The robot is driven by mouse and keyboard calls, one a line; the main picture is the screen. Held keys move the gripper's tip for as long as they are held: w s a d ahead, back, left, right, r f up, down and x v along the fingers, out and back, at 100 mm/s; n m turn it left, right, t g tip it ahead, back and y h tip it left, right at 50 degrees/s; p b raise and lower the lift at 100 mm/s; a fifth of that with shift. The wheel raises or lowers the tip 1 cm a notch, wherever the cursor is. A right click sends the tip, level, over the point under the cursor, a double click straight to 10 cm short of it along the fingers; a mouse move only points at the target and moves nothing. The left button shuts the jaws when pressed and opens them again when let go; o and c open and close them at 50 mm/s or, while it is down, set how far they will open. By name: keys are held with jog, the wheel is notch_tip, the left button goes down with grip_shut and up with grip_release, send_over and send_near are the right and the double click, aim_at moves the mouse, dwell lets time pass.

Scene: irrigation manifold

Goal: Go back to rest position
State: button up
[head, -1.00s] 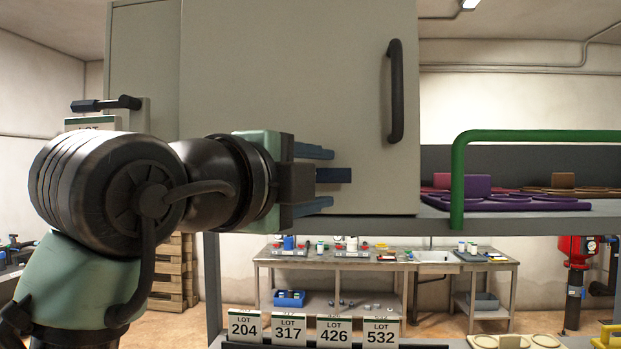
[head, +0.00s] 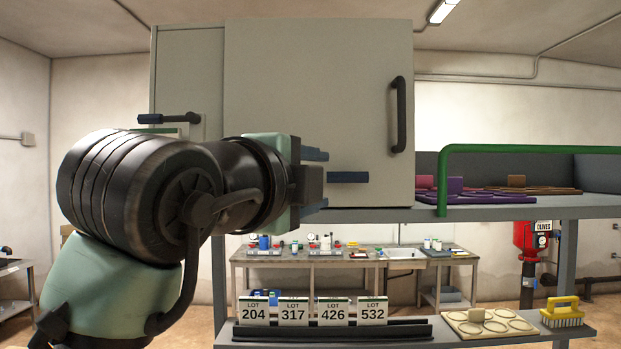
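My gripper (head: 316,180) is in front of the large grey cabinet (head: 318,110), seen from the side at the lower part of its door. The fingers point right and show dark blue pads. A gap shows between the fingers, and nothing is visible between them. My arm fills the lower left of the head view. The cabinet door is shut, with a black vertical handle (head: 399,115) to the right of my gripper. I cannot tell how far my gripper is from the door.
A shelf at the right holds purple and brown trays (head: 495,194) behind a green rail (head: 530,149). Below, lot cards (head: 293,311), a beige ring tray (head: 489,322) and a yellow brush (head: 562,312) sit on a lower shelf. A workbench (head: 335,256) stands behind.

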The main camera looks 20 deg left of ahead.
jog(key=s+d+n+t+h, duration=0.2)
jog(key=s+d+n+t, duration=0.15)
jog(key=d+n, duration=0.4)
jog(key=s+d+n+t+y, duration=0.2)
jog(key=s+n+t, duration=0.1)
jog(key=s+n, duration=0.3)
jog(key=s+d+n+t+y+b, duration=0.1)
jog(key=s+d+n+t+y, duration=0.1)
jog(key=s+n, duration=0.4)
jog(key=shift+s+f+t, duration=0.2)
jog(key=shift+f+t, duration=0.05)
jog(key=shift+t, duration=0.2)
jog(key=shift+a, duration=0.1)
